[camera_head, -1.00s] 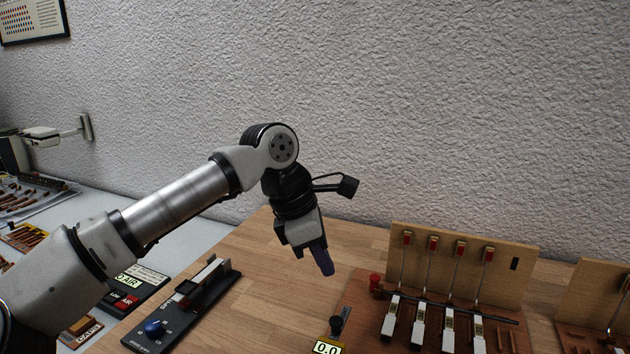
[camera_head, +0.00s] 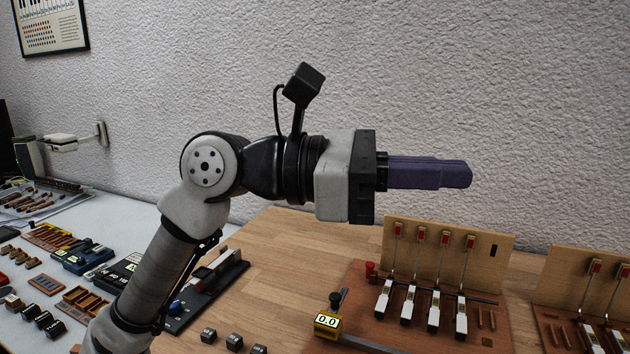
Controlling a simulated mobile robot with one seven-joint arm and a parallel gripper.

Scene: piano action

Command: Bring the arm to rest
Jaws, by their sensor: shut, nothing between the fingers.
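My gripper (camera_head: 468,174) is held level in the air above the wooden bench (camera_head: 285,262), pointing right. Its purple fingers are together with nothing between them. My forearm rises from the lower left to the wrist. A small black camera on a stalk stands up from the wrist. The gripper is apart from everything on the bench and shows above and in front of the back wall.
Below and to the right stands a piano action model (camera_head: 447,240) with red-topped wires and white-topped parts. A second model (camera_head: 590,285) is at the right edge. A yellow gauge reading 0.0 (camera_head: 328,322) sits in front. Small parts and boxes cover the left bench.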

